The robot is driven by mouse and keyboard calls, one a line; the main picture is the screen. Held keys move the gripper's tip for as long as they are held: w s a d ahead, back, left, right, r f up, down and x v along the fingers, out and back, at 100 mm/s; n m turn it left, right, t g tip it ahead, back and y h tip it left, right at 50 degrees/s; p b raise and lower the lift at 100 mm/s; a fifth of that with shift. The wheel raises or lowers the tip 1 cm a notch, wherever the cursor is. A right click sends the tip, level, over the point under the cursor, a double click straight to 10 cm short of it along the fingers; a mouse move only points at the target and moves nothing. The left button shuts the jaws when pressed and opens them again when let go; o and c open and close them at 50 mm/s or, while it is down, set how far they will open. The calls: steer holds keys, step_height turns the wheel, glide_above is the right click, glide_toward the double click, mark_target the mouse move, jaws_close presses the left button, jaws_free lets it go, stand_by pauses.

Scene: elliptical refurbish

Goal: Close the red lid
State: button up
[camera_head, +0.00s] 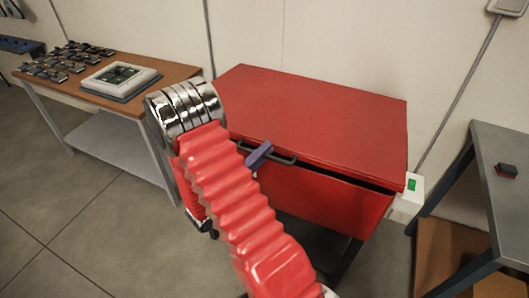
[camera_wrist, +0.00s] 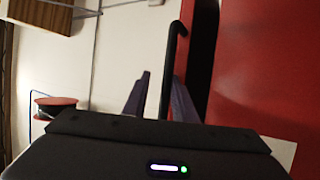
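The red lid (camera_head: 315,110) tops a red chest (camera_head: 320,200) in the head view. It is nearly down, with a dark gap under its front edge, plainest towards the right. A black bar handle (camera_head: 285,159) is on the lid's front; it also shows upright in the wrist view (camera_wrist: 177,45). My gripper (camera_head: 259,155) is at the handle, with one purple-grey finger visible there. In the wrist view my gripper's fingers (camera_wrist: 162,78) stand apart on either side of the handle. The right finger looks close to the bar; contact is not clear. My arm hides the chest's left front.
A wooden-topped table (camera_head: 180,74) with a framed device (camera_head: 120,78) and several small parts stands at left. A white box with a green light (camera_head: 411,185) is beside the chest.

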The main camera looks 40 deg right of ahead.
steer(key=shift+f, duration=0.1)
steer(key=v, duration=1.3)
steer(key=shift+a+f, duration=0.15)
steer(key=shift+a, duration=0.2)
stand_by(0.4)
